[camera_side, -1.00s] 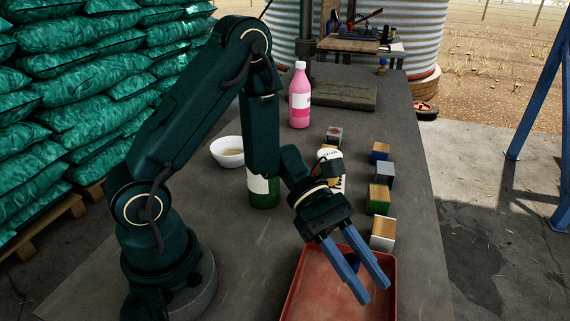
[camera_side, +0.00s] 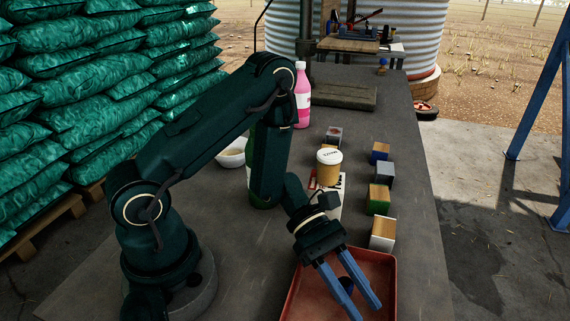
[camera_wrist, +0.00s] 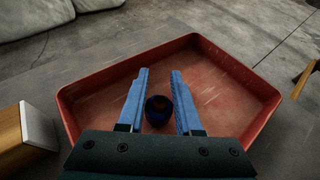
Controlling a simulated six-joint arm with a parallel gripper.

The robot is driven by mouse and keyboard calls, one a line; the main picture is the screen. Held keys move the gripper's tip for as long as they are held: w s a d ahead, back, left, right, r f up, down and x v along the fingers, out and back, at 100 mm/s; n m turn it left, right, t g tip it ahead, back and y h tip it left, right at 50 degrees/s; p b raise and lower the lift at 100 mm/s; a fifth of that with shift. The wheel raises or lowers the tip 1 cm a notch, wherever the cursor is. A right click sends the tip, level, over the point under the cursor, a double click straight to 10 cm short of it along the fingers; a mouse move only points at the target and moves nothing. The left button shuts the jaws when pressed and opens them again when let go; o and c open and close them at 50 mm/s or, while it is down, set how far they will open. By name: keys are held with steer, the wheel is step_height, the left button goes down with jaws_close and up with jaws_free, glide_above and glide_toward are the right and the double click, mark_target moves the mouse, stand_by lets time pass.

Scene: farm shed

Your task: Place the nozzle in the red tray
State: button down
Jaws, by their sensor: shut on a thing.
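In the side view the nozzle (camera_side: 345,286) shows as a dark blue shape between the blue fingers. My gripper (camera_side: 363,309) is shut on it, with the fingers pointing down over the red tray. The red tray (camera_side: 391,280) lies at the near end of the table; its rim (camera_wrist: 240,66) surrounds the fingers in the wrist view. I cannot tell whether the nozzle touches the tray floor.
Several wood-and-colour blocks stand in a row behind the tray, the nearest (camera_side: 382,233) close to its far rim. A yellow jar with a white lid (camera_side: 329,165), a white bowl (camera_side: 231,153) and a pink bottle (camera_side: 302,96) stand farther back. The tray floor looks otherwise empty.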

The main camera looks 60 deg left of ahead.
mark_target(346, 278)
steer(key=c, duration=0.6)
jaws_free()
steer(key=shift+r, duration=0.1)
steer(key=v, duration=0.5)
steer(key=shift+a, duration=0.15)
steer(key=s+d+r+m+g+y, duration=0.1)
steer(key=s+r+m+g+y, duration=0.2)
steer(key=r+m, duration=0.45)
steer(key=s+a+r+m+t+y, duration=0.1)
steer(key=a+r+m+t+y, duration=0.1)
steer(key=a+m+y, duration=0.1)
steer(key=s+a+r+m+t+y, duration=0.1)
steer(key=s+a+m+t+y, duration=0.1)
steer(key=a+m+t+y, duration=0.1)
steer(key=s+a+r+m+t+y, duration=0.2)
steer(key=a+m+y, duration=0.1)
steer(key=m+y, duration=0.1)
steer(key=shift+r+m, duration=0.35)
steer(key=shift+m, duration=0.4)
